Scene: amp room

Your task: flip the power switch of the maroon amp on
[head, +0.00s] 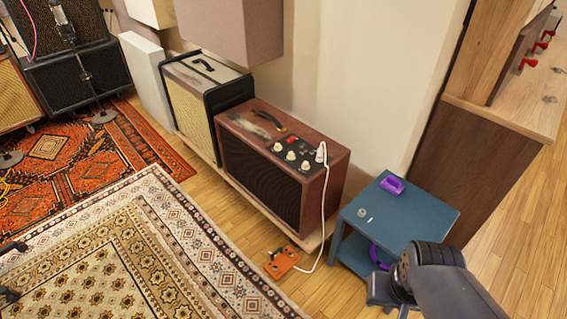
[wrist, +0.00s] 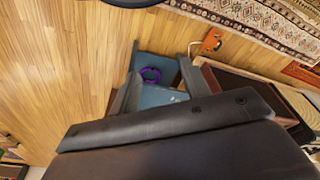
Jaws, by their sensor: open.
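The maroon amp (head: 329,189) stands against the wall in the middle of the head view, with a dark grille facing the rug. Its top panel has several pale knobs and a small red switch (head: 291,139); I cannot tell the switch's position. A white cable plugs into the panel's right end. In the wrist view only part of the amp (wrist: 236,84) shows at right, partly hidden by my gripper. My gripper (wrist: 160,74) is open and empty, with its fingers apart over the blue side table. In the head view my gripper (head: 384,291) is at bottom right, apart from the amp.
The blue side table (head: 420,212) stands right of the amp, with a purple object (head: 391,185) on top and a purple ring (head: 376,256) below. An orange pedal (head: 282,262) lies on the floor, cabled to the amp. A cream-fronted amp (head: 190,103) stands at left. Rugs cover the floor in front.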

